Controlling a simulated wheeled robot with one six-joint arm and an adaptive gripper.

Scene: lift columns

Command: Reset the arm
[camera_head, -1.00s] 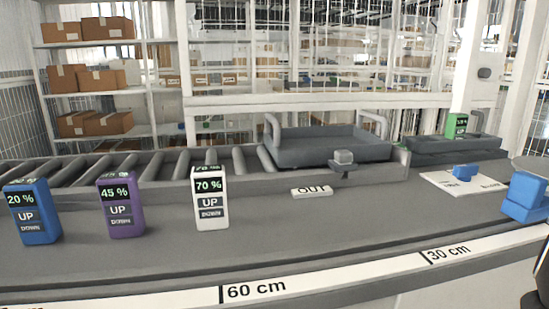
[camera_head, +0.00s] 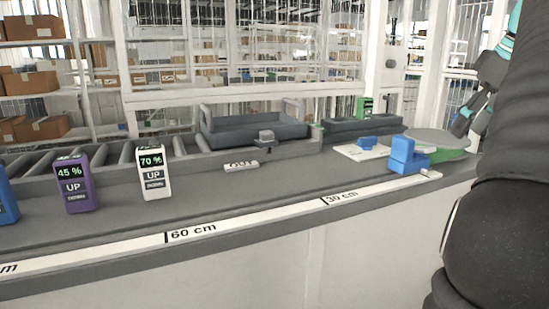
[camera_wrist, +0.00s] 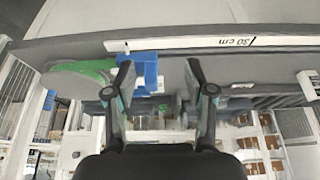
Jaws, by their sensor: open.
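My gripper (camera_wrist: 160,88) is open in the wrist view, its two dark fingers apart with nothing held between them. The blue block (camera_wrist: 145,66) shows just beyond the left finger, which overlaps part of it in the picture. In the head view the same stepped blue block (camera_head: 404,157) stands on the counter near the right end. My dark arm fills the right side of the head view. A dark and teal end part of it shows at the upper right, above the round grey and green plate (camera_head: 440,139).
Purple (camera_head: 77,184) and white (camera_head: 154,173) percent panels stand on the counter (camera_head: 250,200), with a blue one (camera_head: 6,198) cut off at left. A grey tray (camera_head: 252,131) sits behind the OUT label (camera_head: 241,166). A white card (camera_head: 362,151) bears a small blue piece. The counter's middle is clear.

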